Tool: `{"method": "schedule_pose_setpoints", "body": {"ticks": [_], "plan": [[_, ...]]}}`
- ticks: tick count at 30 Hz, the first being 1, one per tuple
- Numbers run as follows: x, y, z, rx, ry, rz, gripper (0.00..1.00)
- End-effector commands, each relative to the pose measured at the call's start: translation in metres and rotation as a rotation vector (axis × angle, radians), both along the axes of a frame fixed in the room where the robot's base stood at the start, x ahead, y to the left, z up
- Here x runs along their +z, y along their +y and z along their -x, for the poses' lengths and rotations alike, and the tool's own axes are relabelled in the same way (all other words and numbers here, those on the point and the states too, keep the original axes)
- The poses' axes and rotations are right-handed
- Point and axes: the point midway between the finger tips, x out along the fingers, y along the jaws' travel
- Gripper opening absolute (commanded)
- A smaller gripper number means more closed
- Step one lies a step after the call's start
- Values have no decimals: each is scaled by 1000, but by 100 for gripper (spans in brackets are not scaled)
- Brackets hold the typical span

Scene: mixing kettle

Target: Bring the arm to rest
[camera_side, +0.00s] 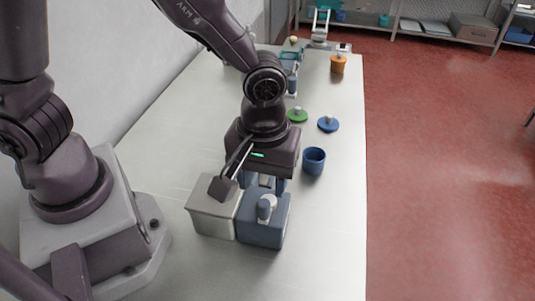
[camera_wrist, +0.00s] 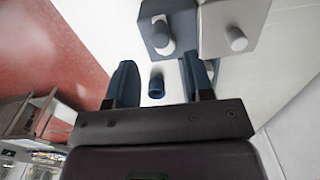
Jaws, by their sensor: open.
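My gripper (camera_side: 265,184) points down just behind a blue-grey box (camera_side: 262,226) on the pale bench in the side view; its tips are partly hidden there. In the wrist view my gripper (camera_wrist: 160,72) has its two dark fingers wide apart, and I see nothing clamped between them. A small dark blue cylinder (camera_wrist: 156,88) shows in the gap, apart from both fingers. The blue-grey box (camera_wrist: 180,14) and its pale knob lie beyond the tips in that view.
A grey box (camera_side: 212,220) stands left of the blue-grey one. A blue cup (camera_side: 314,161), a blue lid (camera_side: 328,124), a green lid (camera_side: 298,115) and an orange pot (camera_side: 338,65) stand along the bench (camera_side: 325,240). The bench front is clear; its right edge drops to red floor.

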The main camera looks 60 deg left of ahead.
Motion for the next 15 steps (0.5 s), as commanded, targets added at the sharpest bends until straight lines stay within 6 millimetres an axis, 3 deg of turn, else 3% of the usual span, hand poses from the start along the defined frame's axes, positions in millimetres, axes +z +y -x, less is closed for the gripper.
{"method": "schedule_pose_setpoints", "body": {"ticks": [6, 15], "plan": [[4, 7, 17, -310, 55, -13, 47], [72, 49, 32, -728, -51, 48, 47]]}}
